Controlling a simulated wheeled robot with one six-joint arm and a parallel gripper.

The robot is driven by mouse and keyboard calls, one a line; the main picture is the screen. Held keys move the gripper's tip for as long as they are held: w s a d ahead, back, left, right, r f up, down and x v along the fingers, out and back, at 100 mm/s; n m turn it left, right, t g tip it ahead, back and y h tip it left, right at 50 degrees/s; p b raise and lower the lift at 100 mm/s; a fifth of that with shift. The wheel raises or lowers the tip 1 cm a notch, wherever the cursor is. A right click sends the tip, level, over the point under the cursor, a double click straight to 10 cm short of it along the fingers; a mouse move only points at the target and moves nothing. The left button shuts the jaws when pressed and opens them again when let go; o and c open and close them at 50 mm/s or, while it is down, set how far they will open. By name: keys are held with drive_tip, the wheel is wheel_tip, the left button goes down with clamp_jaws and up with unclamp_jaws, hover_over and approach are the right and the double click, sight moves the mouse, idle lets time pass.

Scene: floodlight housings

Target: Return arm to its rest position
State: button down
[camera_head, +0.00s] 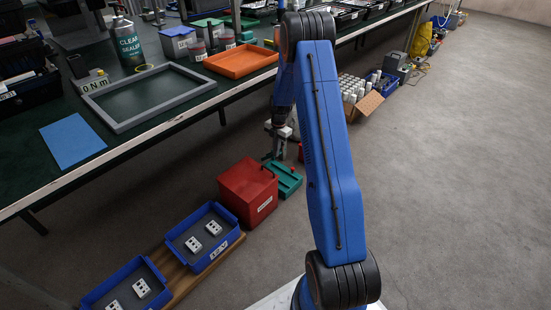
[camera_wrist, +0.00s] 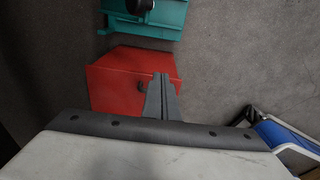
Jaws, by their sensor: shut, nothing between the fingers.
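My blue arm (camera_head: 330,150) rises from its base at the lower middle of the head view, bends at the top and comes down behind itself. My gripper (camera_head: 268,157) hangs at the end, beside the table's edge and above the floor. In the wrist view my gripper (camera_wrist: 162,76) points away with its two grey fingers together and nothing between them. A red box (camera_head: 247,192) stands on the floor below the gripper; it also shows behind the fingers in the wrist view (camera_wrist: 115,85). Part of the gripper is hard to make out in the head view.
A green tool or tray (camera_head: 288,183) lies behind the red box. Blue bins (camera_head: 203,234) with white parts stand on a wooden board to the left. The table (camera_head: 170,165) holds a grey frame (camera_head: 115,125) and an orange tray (camera_head: 240,62). Floor at right is clear.

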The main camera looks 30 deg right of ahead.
drive_tip(key=w+d+r, duration=0.1)
drive_tip(key=d+r, duration=0.3)
drive_tip(key=d, duration=0.1)
drive_tip(key=shift+w+d, duration=0.3)
drive_tip(key=shift+w, duration=0.05)
drive_tip(key=s+a+r+m+t, duration=0.1)
drive_tip(key=s+a+r+m, duration=0.2)
drive_tip(key=s+a+r, duration=0.5)
drive_tip(key=s+a+r+m+h, duration=0.1)
drive_tip(key=s+a+r+m, duration=0.35)
drive_tip(key=r, duration=0.85)
drive_tip(key=s+a+r+m+t, duration=0.1)
drive_tip(key=s+a+r+m, duration=0.2)
drive_tip(key=s+a+r, duration=0.5)
drive_tip(key=s+a+r+m+t, duration=0.1)
drive_tip(key=s+a+r+m, duration=0.1)
drive_tip(key=s, duration=0.7)
drive_tip(key=s+a+r+m+t, duration=0.1)
drive_tip(key=s+a+m, duration=0.3)
drive_tip(key=s, duration=0.5)
drive_tip(key=s+a+r+m+t, duration=0.1)
drive_tip(key=s+a+r+m, duration=0.2)
drive_tip(key=s, duration=0.6)
drive_tip(key=shift+s+r+m, duration=0.15)
drive_tip(key=shift+r+m, duration=0.05)
drive_tip(key=shift+m, duration=0.95)
